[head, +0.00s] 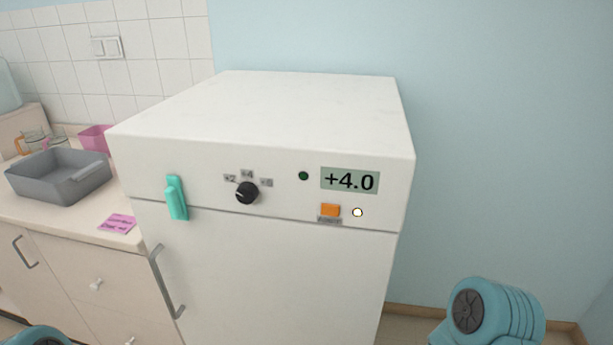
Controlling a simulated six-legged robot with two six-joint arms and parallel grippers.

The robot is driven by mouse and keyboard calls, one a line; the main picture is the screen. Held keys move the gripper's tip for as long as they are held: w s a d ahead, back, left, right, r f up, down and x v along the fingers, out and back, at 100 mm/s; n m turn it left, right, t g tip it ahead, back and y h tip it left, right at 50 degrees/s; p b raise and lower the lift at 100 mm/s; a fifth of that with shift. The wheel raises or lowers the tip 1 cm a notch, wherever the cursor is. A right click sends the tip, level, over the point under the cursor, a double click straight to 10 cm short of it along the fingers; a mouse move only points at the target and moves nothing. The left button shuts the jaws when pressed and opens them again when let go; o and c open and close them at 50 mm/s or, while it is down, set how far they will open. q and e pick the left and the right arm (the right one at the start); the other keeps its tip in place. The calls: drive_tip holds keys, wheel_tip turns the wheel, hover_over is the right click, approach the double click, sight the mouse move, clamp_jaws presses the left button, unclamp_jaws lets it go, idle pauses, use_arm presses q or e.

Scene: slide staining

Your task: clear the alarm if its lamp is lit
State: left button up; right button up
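A white fridge-like cabinet (250,115) fills the middle of the head view. Its front panel has a display (350,180) reading +4.0. An orange button (329,210) sits below the display, over a small label too small to read. Just right of the button, a small round lamp (357,212) with a dark rim looks bright white, as if lit. A dark green round lamp (303,176) left of the display looks unlit. A black knob (247,193) points up toward the +4 mark. Neither gripper is in view; only teal parts of my arms show at the bottom corners.
A teal handle (176,198) stands out on the panel's left, and a grey door handle (166,283) is below. On the left counter are a grey tray (60,183), a pink note (117,223) and a pink container (94,138). The space right of the cabinet looks free.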

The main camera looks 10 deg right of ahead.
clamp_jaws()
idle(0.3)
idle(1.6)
